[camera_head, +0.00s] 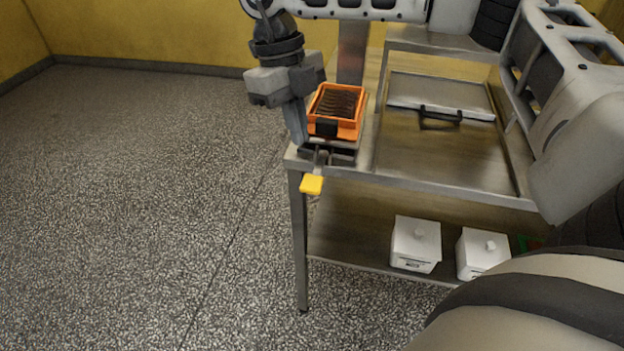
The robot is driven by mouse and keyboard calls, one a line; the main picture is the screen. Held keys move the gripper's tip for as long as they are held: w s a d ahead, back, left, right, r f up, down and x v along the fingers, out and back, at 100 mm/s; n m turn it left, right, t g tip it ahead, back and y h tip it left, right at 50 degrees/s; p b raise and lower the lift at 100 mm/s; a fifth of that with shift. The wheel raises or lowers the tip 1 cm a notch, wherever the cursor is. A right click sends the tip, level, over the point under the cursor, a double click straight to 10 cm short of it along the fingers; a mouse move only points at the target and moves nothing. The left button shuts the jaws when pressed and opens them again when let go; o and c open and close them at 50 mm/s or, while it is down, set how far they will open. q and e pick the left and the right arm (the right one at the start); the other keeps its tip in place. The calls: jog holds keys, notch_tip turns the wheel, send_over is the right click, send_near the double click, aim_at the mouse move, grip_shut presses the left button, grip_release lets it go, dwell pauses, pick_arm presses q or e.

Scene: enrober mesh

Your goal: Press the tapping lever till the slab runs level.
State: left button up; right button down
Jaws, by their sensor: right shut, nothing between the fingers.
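An orange mould tray (357,125) stands on the left end of the steel table. A dark brown slab (338,102) with ridges or streaks across its surface lies in it. The tapping lever (312,184) sticks out past the table's front edge below the tray, with a yellow end pad. My right gripper (302,143) points down at the tray's left side. Its fingers are shut and empty, with the tips near the table edge, above and behind the yellow pad. I cannot tell whether they touch the lever's base. My left gripper is out of view.
The steel table (440,170) has a bare top in front of a panel with a black handle (440,116). Two white lidded boxes (415,243) (483,252) stand on the lower shelf. The speckled floor (150,190) left of the table is clear.

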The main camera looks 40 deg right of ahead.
aim_at(310, 181)
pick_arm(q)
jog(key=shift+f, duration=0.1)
pick_arm(e)
jog(key=shift+f, duration=0.15)
